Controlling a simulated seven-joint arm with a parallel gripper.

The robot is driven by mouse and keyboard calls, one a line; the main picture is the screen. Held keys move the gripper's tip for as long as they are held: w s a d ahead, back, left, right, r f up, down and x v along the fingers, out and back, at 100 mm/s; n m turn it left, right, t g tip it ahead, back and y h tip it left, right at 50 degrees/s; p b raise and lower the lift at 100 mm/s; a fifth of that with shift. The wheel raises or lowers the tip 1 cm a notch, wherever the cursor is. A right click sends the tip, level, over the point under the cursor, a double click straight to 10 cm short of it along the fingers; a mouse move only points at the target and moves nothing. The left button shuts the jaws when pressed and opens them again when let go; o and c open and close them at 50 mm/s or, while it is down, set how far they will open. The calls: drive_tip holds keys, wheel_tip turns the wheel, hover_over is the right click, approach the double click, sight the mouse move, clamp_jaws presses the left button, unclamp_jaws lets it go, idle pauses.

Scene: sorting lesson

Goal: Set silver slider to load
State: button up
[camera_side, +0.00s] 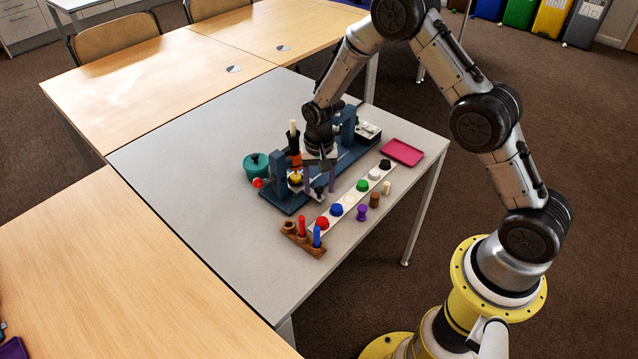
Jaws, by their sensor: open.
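A dark blue machine (355,151) with two upright posts stands on the grey table. My gripper (320,186) points down over the front left part of this machine, with its fingers apart. Small silver parts (294,185) show at the machine's left end, close beside my gripper. I cannot tell which of them is the silver slider, nor whether a finger touches it. No load marking is readable at this size. My gripper and wrist hide the middle of the machine.
A white strip with coloured knobs, including a green one (362,186), runs along the machine's front. A brown rack (303,240) with red and blue pegs stands at its near end. A teal pot (256,167) is at left, a pink tray (402,152) at right. The table's left part is clear.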

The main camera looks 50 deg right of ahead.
clamp_jaws()
drive_tip(key=shift+d, duration=0.1)
idle(1.2)
